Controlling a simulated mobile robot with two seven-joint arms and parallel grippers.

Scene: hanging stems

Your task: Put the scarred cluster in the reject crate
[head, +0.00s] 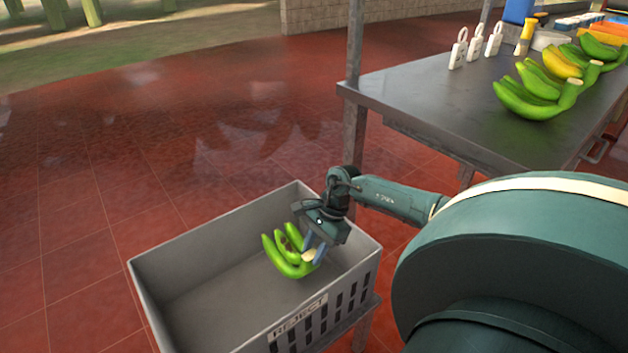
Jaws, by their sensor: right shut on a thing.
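A green banana cluster (283,262) hangs inside the grey reject crate (205,235), near its right wall. A small dark mark shows on one of its fingers. My right gripper (314,252) is shut on the pale stem end of this cluster. The gripper reaches down over the crate's right rim. I cannot tell whether the cluster touches the crate floor. The crate carries a label reading REJECT on its front right wall. The rest of the crate looks empty. My left gripper is not in view.
A steel table (440,108) stands at the upper right with more banana clusters (535,95), white tags (475,42) and a yellow-capped bottle (525,38). A table post stands behind the crate. The red tiled floor (90,200) at left is clear.

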